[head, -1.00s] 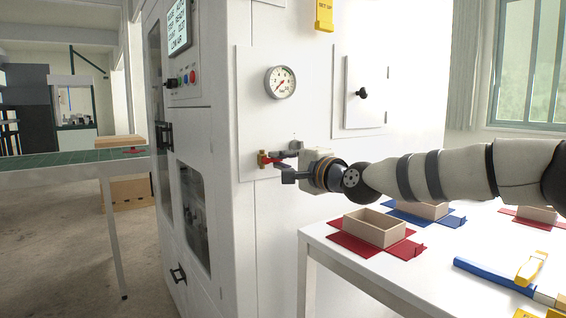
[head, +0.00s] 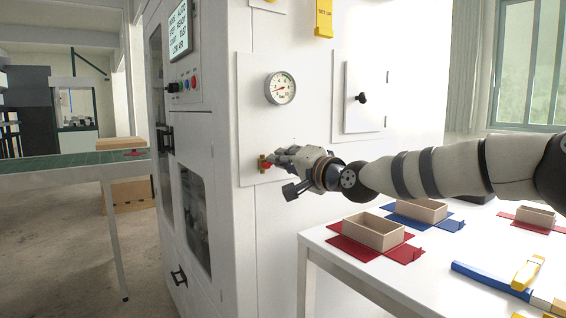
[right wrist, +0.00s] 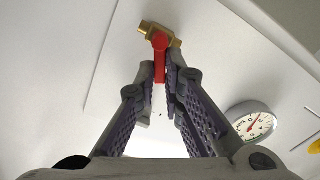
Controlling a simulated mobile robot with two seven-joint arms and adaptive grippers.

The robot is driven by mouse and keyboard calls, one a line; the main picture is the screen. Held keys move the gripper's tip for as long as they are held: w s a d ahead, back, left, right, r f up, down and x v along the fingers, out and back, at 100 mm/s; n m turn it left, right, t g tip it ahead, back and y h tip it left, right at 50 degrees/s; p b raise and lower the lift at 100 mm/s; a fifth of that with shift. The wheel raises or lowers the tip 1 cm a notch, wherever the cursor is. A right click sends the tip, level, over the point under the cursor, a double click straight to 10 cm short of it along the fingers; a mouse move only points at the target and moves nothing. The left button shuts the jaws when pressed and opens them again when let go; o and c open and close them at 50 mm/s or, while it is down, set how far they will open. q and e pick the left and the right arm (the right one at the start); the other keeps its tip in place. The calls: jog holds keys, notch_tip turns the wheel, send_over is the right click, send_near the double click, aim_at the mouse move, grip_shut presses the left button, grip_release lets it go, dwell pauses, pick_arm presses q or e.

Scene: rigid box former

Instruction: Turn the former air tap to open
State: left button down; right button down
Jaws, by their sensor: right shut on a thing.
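The air tap is a brass fitting (head: 262,163) with a red lever (right wrist: 160,58) on the white front panel of the former. In the right wrist view, its brass body (right wrist: 152,30) is at the top, just beyond the fingertips. My right gripper (right wrist: 160,78) is shut on the red lever, with one finger on each side of it. In the head view, my right gripper (head: 275,160) covers most of the lever. My left gripper is not in view.
A pressure gauge (head: 280,88) sits above the tap. A small door with a black knob (head: 361,97) is to its right. A white table (head: 330,246) with box trays (head: 373,230) on red and blue blanks stands below my right arm. A green-topped bench (head: 70,163) is at left.

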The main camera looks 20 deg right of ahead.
jog(key=n, duration=0.2)
jog(key=r+n, duration=0.1)
jog(key=shift+s+a+r+n+p, duration=0.1)
jog(key=shift+s+a+n+p, duration=0.05)
jog(key=shift+a+n+p, duration=0.2)
jog(key=n, duration=0.3)
jog(key=shift+s+a+r+n+p, duration=0.15)
jog(key=shift+a+r+n+p, duration=0.15)
jog(key=shift+n+p, duration=0.1)
jog(key=n, duration=0.2)
jog(key=a+n+p, duration=0.1)
jog(key=n, duration=0.1)
jog(key=shift+s, duration=0.15)
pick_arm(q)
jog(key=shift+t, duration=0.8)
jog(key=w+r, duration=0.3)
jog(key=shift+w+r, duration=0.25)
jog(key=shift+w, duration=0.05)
pick_arm(e)
jog(key=shift+n, duration=0.45)
jog(key=shift+f, duration=0.1)
jog(key=c, duration=1.7)
grip_release()
